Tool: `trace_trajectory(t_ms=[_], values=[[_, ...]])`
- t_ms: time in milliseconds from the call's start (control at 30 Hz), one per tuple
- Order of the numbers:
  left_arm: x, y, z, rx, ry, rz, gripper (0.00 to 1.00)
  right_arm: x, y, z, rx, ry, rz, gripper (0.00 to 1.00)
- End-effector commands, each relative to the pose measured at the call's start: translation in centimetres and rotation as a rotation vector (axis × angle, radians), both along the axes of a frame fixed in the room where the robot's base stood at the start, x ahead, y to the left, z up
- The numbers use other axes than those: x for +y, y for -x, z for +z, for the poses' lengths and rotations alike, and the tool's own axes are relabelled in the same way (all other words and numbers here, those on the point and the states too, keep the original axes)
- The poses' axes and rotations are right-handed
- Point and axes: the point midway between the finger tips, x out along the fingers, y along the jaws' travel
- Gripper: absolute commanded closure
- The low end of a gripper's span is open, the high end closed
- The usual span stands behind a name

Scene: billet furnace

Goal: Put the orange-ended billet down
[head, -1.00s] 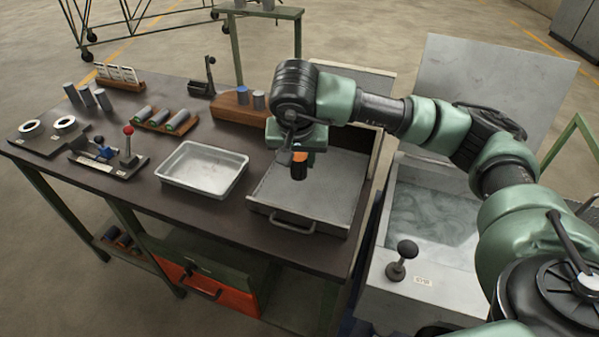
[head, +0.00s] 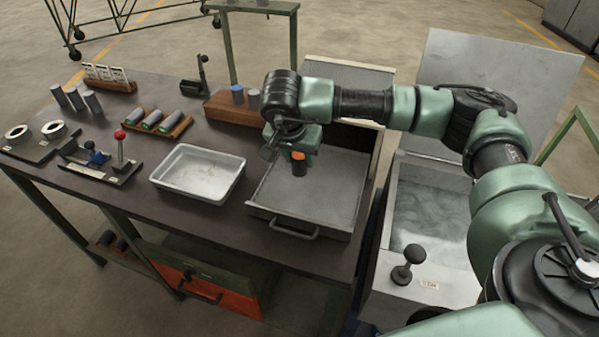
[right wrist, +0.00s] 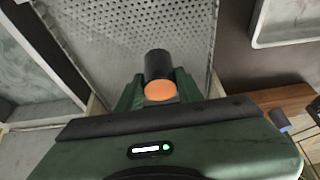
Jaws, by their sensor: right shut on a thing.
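The orange-ended billet (head: 299,164) is a short dark cylinder with an orange end facing up. It stands roughly upright in my right gripper (head: 301,155), over the back left part of a shallow grey tray with a front handle (head: 325,215). In the right wrist view the jaws (right wrist: 158,94) are shut on the billet (right wrist: 158,66), its orange end toward the camera. The tray's perforated floor (right wrist: 110,40) lies beyond it. I cannot tell whether the billet's lower end touches the floor. My left gripper is not in view.
An empty metal pan (head: 198,174) stands left of the tray. A wooden block (head: 228,108) with upright billets is behind. A wooden rack (head: 157,124) holds lying billets. A red-knobbed lever (head: 120,145) stands farther left. A liquid-filled tank (head: 428,215) is at the right.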

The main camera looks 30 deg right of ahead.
Motion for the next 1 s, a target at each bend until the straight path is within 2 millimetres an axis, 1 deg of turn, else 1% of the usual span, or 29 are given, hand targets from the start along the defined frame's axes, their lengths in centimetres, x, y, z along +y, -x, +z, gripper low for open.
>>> trace_trajectory(t_ms=[100, 333, 500, 600, 833, 933, 967, 1000], values=[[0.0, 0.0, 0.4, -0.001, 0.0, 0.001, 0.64, 0.0, 0.0, -1.4, -0.002, 0.0, 0.001, 1.0], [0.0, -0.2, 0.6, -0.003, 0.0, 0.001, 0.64, 0.0, -0.1, -2.9, -0.003, 0.0, 0.001, 1.0], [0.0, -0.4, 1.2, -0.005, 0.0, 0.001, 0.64, 0.1, 0.0, -5.4, -0.001, -0.001, 0.0, 1.0], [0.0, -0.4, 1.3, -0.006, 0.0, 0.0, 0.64, 0.0, -0.1, -6.3, -0.002, 0.0, 0.001, 1.0], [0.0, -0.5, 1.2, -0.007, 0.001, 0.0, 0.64, 0.0, -0.1, -6.5, -0.005, 0.0, 0.002, 1.0], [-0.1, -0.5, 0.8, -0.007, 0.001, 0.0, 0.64, 0.0, -0.1, -6.8, -0.004, -0.001, 0.002, 1.0], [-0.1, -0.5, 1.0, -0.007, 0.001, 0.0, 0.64, 0.0, 0.0, -6.8, -0.001, 0.0, 0.001, 0.56], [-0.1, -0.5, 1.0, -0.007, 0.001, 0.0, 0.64, 0.0, 0.0, -6.7, -0.001, 0.0, 0.001, 0.45]])
